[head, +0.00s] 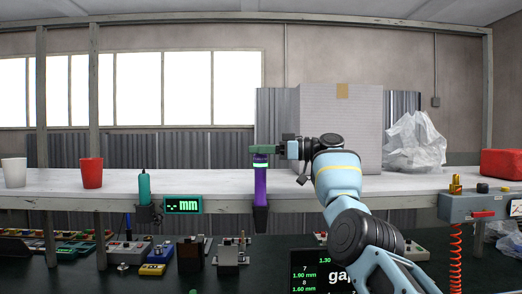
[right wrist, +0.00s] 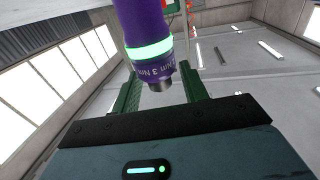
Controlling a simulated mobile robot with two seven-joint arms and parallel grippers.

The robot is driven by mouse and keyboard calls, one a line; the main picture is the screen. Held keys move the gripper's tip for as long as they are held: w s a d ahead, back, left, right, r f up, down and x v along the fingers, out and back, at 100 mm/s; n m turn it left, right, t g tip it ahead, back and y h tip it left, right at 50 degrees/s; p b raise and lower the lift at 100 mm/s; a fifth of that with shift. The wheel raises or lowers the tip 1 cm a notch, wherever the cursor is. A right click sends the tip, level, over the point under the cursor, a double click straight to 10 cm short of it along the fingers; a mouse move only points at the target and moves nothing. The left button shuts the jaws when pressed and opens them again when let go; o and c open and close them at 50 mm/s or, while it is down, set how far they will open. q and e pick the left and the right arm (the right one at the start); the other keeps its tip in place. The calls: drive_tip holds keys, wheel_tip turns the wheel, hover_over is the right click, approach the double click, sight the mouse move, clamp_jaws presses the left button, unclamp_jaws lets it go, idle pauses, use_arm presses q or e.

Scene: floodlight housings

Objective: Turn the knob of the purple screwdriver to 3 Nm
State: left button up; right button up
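The purple screwdriver (head: 260,187) stands upright in front of the white shelf, with a lit green ring near its top. In the right wrist view the screwdriver (right wrist: 146,22) comes in from the top edge, and its knob (right wrist: 153,72) shows a printed "3 Nm" facing the camera. My right gripper (head: 262,149) is level at the top of the screwdriver, its green fingers hiding the knob in the head view. In the wrist view the fingers of the right gripper (right wrist: 160,88) are apart on either side of the knob, with a narrow gap at the right finger. My left gripper is out of view.
A teal tool (head: 144,188) hangs left of a "-.- mm" display (head: 183,205). A large box (head: 341,118) stands on the shelf behind my right arm. A dark screen (head: 318,272) and several small fixtures, including a blue one (head: 152,269), occupy the dark bench below.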

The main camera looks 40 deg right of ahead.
drive_tip(key=v, duration=0.8)
drive_tip(key=shift+b, duration=0.3)
drive_tip(key=shift+o, duration=0.3)
